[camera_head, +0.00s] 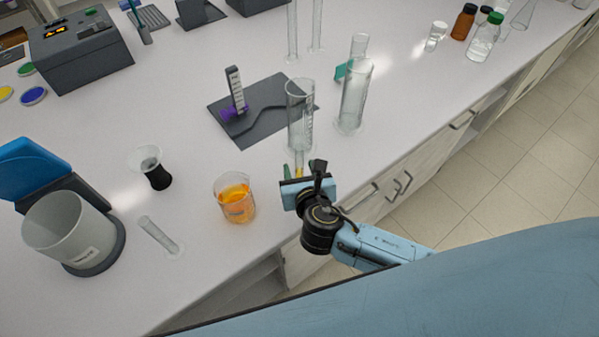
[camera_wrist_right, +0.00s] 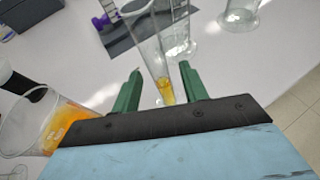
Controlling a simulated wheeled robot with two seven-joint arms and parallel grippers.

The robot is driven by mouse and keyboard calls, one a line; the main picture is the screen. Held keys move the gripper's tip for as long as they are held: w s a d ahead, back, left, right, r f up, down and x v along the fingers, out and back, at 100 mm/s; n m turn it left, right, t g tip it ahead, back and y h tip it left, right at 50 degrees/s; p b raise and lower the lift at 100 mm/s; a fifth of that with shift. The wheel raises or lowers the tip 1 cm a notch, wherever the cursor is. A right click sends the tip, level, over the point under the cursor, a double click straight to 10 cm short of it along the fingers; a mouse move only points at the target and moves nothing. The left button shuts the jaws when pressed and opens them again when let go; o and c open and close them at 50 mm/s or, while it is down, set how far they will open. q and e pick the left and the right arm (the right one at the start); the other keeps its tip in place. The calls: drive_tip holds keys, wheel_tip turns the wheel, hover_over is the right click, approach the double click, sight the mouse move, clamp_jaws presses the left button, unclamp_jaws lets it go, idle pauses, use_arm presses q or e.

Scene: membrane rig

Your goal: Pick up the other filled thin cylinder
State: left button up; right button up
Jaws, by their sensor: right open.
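A thin clear cylinder with yellow-orange liquid at its bottom (camera_wrist_right: 166,92) stands on the bench and shows between my right gripper's fingers in the wrist view. Its yellow part (camera_head: 299,162) also shows just above the gripper in the head view, partly hidden. My right gripper (camera_wrist_right: 160,74) is open, its green fingers on either side of the cylinder with a visible gap to each. In the head view the right gripper (camera_head: 296,172) is at the bench's front edge. My left gripper is not in view.
A beaker of orange liquid (camera_head: 236,204) stands left of the gripper. Wide clear cylinders (camera_head: 300,125) (camera_head: 354,100) stand close beyond it. A dark mat (camera_head: 275,90) lies behind. Bench space left of the mat is clear.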

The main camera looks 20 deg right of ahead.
sight(298, 162)
drive_tip(key=x, duration=0.3)
drive_tip(key=shift+w+d, duration=0.1)
drive_tip(key=shift+w, duration=0.3)
clamp_jaws()
